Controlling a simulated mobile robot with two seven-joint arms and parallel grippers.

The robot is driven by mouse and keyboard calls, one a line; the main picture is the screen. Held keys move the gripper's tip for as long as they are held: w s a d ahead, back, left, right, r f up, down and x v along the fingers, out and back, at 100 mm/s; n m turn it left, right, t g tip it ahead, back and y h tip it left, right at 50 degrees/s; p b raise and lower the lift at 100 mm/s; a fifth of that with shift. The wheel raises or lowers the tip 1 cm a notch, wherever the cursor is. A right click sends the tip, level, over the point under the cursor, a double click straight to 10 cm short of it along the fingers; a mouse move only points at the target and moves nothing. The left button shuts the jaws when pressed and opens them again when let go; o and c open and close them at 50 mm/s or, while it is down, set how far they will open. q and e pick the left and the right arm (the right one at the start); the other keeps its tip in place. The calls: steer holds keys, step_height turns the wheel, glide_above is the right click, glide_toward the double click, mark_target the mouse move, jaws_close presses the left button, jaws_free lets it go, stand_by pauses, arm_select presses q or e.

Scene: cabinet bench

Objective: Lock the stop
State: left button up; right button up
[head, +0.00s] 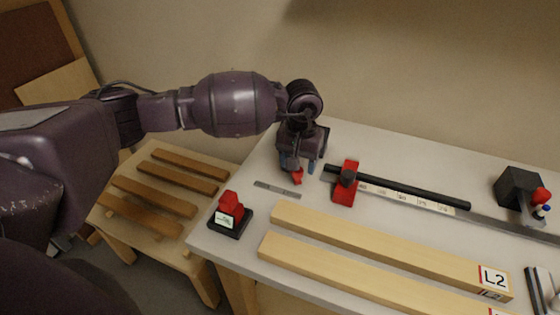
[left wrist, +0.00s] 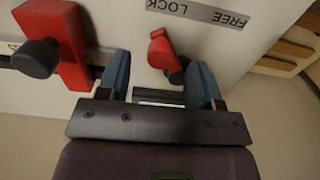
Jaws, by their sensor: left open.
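The stop is a red block (head: 345,185) with a black knob (head: 348,176) on the rail; it also shows at the upper left of the left wrist view (left wrist: 72,48). A small red lever (left wrist: 163,50) stands beside a FREE/LOCK label (left wrist: 200,11). In that view its free end leans up and left, toward the LOCK side. In the head view the lever (head: 297,177) is partly hidden by my left gripper (head: 297,168). My left gripper is open over the lever's base, its blue fingers (left wrist: 160,80) on either side, with nothing held. Contact with the lever is unclear. My right gripper is out of view.
Two wooden bars (head: 370,240) lie in front. A red-topped black stand (head: 230,215) is at the bench's left corner. A slatted wooden stand (head: 160,190) is beyond the left edge.

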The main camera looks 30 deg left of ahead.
arm_select(q)
steer(key=shift+r, duration=0.8)
step_height(320, 180, up, 2)
steer(key=shift+r+p, duration=0.1)
steer(key=shift+p, duration=0.35)
steer(key=shift+r+p, duration=0.35)
steer(key=shift+r, duration=1.1)
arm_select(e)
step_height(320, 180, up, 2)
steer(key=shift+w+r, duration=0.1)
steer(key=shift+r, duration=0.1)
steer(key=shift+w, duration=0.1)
arm_select(q)
steer(key=shift+f, duration=0.1)
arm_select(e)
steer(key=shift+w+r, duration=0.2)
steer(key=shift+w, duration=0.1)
